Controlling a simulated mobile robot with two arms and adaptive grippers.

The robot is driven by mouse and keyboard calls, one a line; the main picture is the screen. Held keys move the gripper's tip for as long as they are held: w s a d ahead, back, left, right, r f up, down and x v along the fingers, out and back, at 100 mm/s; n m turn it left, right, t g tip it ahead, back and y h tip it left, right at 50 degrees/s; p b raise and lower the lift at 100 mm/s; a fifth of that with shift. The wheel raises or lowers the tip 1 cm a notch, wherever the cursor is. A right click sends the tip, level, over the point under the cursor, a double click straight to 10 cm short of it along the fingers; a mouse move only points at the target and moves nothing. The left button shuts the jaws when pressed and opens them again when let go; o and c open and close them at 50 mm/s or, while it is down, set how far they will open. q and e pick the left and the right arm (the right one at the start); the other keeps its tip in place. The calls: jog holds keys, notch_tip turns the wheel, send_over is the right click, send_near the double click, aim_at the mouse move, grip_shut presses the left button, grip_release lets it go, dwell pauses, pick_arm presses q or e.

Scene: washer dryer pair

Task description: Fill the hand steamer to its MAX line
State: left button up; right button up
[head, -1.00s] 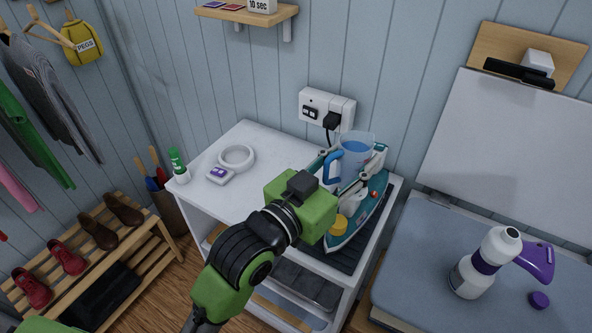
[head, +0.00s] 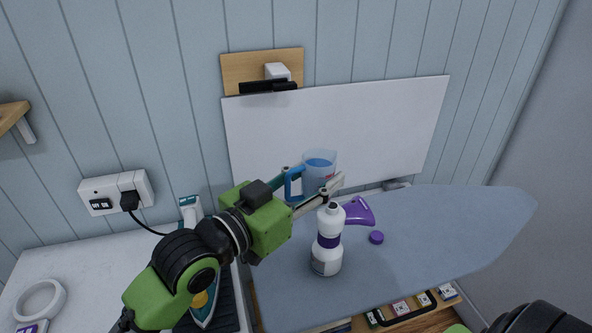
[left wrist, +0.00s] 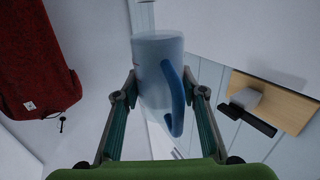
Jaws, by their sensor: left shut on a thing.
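My left gripper (head: 312,184) is shut on a clear jug (head: 320,163) with a blue handle and blue water in it. It holds the jug upright in the air, behind and above a white bottle-shaped body with a purple band (head: 328,240) on the ironing board. In the left wrist view the jug (left wrist: 155,70) sits between both fingers. A purple, flared part (head: 358,211) lies just behind the white body; I cannot tell whether they are joined. A small purple cap (head: 376,237) lies to their right. No MAX line is readable. My right gripper is not in view.
The blue-grey ironing board (head: 440,230) has free room on its right. A white panel (head: 390,120) stands against the wall behind it. A teal iron (head: 205,300) stands on the white cabinet (head: 80,265) at left, near the wall socket (head: 115,192).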

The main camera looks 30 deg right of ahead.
aim_at(306, 195)
pick_arm(q)
jog(key=shift+f+p, duration=0.1)
jog(key=shift+p, duration=0.25)
jog(key=shift+a+f+m+y+p, duration=0.2)
jog(key=shift+f+y+p, duration=0.2)
jog(key=shift+f+y, duration=0.25)
jog(key=shift+a+f+m+y+p, duration=0.15)
jog(key=shift+f+y+p, duration=0.3)
jog(key=shift+f, duration=0.35)
jog(key=shift+a+y+p, duration=0.1)
jog(key=shift+y+p, duration=0.2)
jog(key=shift+p, duration=0.9)
jog(key=shift+s+f, duration=0.1)
jog(key=shift+g, duration=0.3)
